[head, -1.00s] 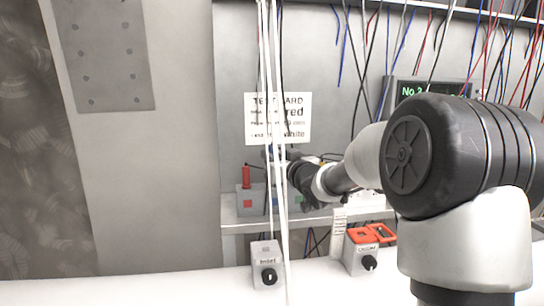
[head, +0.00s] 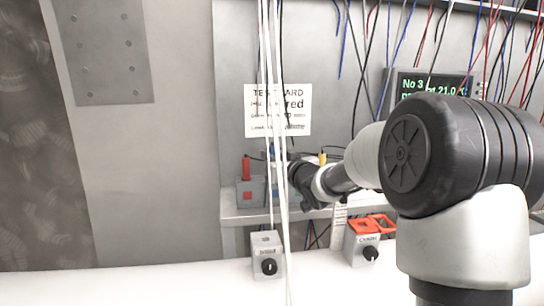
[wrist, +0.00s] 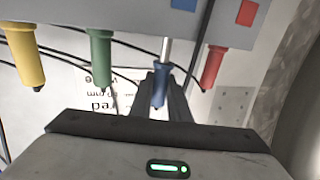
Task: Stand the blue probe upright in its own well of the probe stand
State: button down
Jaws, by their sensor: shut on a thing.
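The blue probe (wrist: 160,88) is between the fingers of my gripper (wrist: 160,100), which is shut on its blue handle. Its bare metal shaft runs from the handle to the edge of the grey probe stand (wrist: 120,15); I cannot tell whether its end is inside a well. The wrist view shows the scene upside down. A blue square (wrist: 183,4) marks the stand near the shaft. In the head view the stand (head: 243,185) is partly hidden by my gripper (head: 279,172) and white cables, with a bit of blue (head: 271,150) above.
A red probe (wrist: 213,66) stands close on one side of the blue one; green (wrist: 100,60) and yellow (wrist: 25,55) probes stand on the other. Thin dark cables cross nearby. White cables (head: 275,120) hang before the stand. Two dial boxes (head: 267,255) (head: 362,243) sit lower down.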

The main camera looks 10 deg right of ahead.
jog(key=shift+f+b, duration=1.2)
jog(key=shift+f, duration=0.35)
jog(key=c, duration=1.6)
grip_release()
jog(key=shift+v, duration=3.75)
